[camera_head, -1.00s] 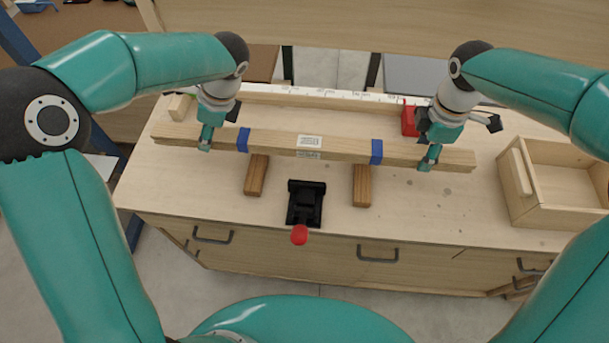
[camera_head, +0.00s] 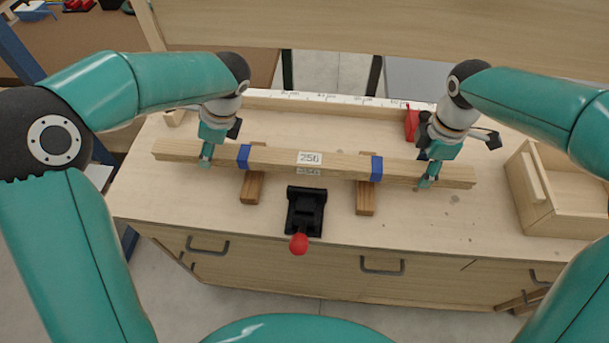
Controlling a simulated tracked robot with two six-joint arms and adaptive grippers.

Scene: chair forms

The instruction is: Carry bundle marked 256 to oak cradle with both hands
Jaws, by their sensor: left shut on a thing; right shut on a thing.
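The bundle marked 256 (camera_head: 285,157) is a long pale wooden bar with a white label in its middle and two blue bands. It lies level across the view, over the two brown cradle blocks (camera_head: 252,188), (camera_head: 365,198). My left gripper (camera_head: 206,160) is shut on the bundle left of the left blue band. My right gripper (camera_head: 429,176) is shut on it right of the right blue band.
A black clamp with a red knob (camera_head: 299,243) stands at the bench's front edge, between the blocks. An open wooden box (camera_head: 565,215) is at the right. A red object (camera_head: 411,122) and a white ruler strip (camera_head: 330,98) are behind the bundle.

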